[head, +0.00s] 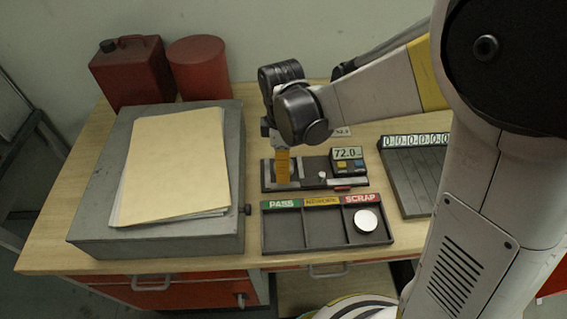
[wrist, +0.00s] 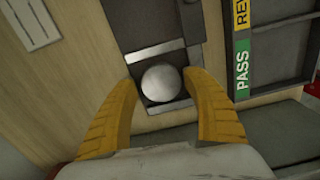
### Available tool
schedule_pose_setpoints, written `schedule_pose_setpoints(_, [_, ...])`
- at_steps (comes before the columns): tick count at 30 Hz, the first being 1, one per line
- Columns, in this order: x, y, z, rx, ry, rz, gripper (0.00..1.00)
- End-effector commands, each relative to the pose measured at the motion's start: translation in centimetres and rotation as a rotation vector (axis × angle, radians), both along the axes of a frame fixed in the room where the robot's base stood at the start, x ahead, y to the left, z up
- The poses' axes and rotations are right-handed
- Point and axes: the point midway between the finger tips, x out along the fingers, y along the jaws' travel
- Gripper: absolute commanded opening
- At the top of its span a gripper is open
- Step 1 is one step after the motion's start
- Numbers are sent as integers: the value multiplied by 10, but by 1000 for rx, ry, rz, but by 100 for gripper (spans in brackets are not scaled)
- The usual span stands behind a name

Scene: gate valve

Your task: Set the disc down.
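My gripper (head: 283,166) points down over the left part of a dark gauge (head: 312,186) on the workbench. In the wrist view, a round silver disc (wrist: 161,82) lies between the yellow fingertips of my gripper (wrist: 160,80), over the dark plate of the gauge (wrist: 152,30). The fingertips are close on both sides of the disc. I cannot tell whether they touch it, or whether the disc rests on the plate. In the head view the fingers hide this disc. The gauge's display (head: 347,153) reads 72.0.
A sorting tray (head: 326,251) marked PASS, REWORK and SCRAP lies in front of the gauge. Another silver disc (head: 366,220) sits in its SCRAP compartment; PASS and REWORK look empty. A grey block (head: 88,215) with papers stands left, a ribbed grey rack (head: 412,178) right.

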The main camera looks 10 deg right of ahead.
Motion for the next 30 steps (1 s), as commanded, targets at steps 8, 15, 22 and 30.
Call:
schedule_pose_setpoints(8, [-2, 0, 0, -1, 3, 0, 64])
schedule_pose_setpoints(15, [-2, 0, 6, -1, 3, 1, 64])
schedule_pose_setpoints(22, [-2, 1, 51, 0, 3, 0, 64])
schedule_pose_setpoints(30, [-1, 1, 106, 0, 2, 0, 64])
